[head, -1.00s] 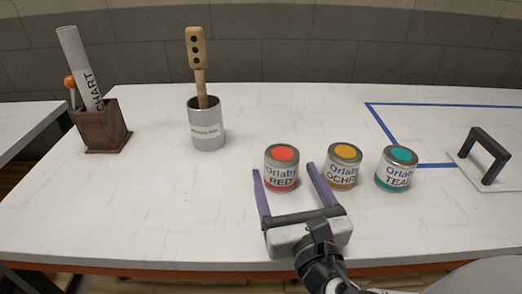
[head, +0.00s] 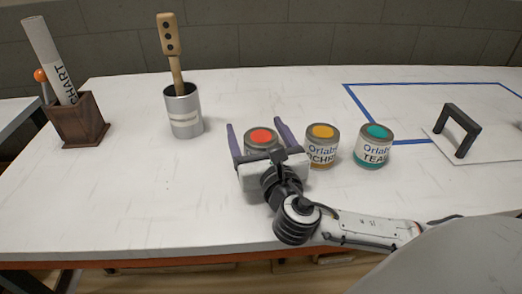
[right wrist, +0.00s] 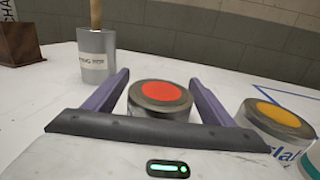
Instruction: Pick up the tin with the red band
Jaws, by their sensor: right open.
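The tin with the red top (head: 261,136) stands upright on the white table; its band is hidden behind my right gripper. In the right wrist view its red lid (right wrist: 161,92) shows between the two purple fingers. My right gripper (head: 257,137) is open, with one finger on either side of the tin; I cannot tell whether they touch it. The ochre tin (head: 322,145) stands just right of the right finger, and the teal tin (head: 374,147) stands beyond it. My left gripper is not in view.
A metal pot (head: 184,113) with a wooden-handled tool stands at the back left. A brown wooden holder (head: 77,119) with a rolled chart is farther left. A black handle (head: 459,130) on a white plate and a blue taped outline (head: 430,84) lie right. The left front table is clear.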

